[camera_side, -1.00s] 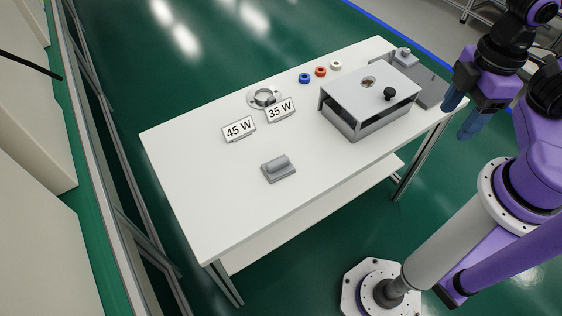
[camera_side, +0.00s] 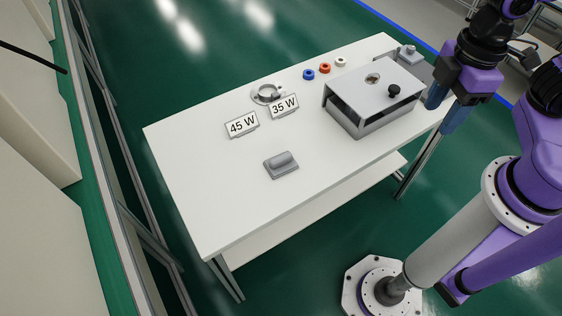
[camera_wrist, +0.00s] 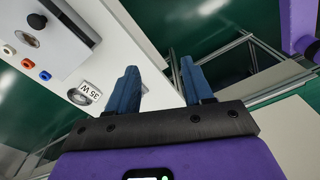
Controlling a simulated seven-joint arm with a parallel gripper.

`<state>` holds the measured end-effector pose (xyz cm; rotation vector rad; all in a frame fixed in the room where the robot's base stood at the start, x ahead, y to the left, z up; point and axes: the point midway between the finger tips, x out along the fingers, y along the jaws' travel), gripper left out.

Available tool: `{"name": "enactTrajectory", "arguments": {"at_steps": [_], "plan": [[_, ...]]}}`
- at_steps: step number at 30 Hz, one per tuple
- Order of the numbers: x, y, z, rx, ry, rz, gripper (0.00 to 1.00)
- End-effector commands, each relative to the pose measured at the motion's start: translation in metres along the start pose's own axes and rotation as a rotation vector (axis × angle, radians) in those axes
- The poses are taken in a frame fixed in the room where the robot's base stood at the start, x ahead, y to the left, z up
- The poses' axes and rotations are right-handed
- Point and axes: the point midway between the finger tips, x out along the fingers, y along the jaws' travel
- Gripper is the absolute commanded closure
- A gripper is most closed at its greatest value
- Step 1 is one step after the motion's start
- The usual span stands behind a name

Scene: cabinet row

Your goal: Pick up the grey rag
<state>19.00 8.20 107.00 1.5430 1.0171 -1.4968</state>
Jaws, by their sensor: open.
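A small grey piece (camera_side: 281,164), a flat square with a raised roll on top, lies on the white table near its front edge. It looks like the grey rag, though I cannot tell its material. I do not see it in the wrist view. My gripper (camera_side: 443,106) is at the right end of the table, beside the metal box and far to the right of the grey piece. Its two blue fingers are apart with nothing between them, as the wrist view also shows (camera_wrist: 160,70).
A metal box (camera_side: 360,88) with a black knob (camera_side: 394,91) stands between my gripper and the grey piece. Signs reading 45 W (camera_side: 242,125) and 35 W (camera_side: 284,106), a metal ring (camera_side: 267,93) and blue, red and white rings (camera_side: 325,68) lie behind. The left table area is clear.

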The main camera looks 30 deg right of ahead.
Motion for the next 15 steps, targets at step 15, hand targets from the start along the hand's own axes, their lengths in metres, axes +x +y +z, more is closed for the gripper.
{"name": "enactTrajectory", "arguments": {"at_steps": [15], "plan": [[0.071,0.099,-0.188,-0.272,0.076,-0.033,0.49]]}}
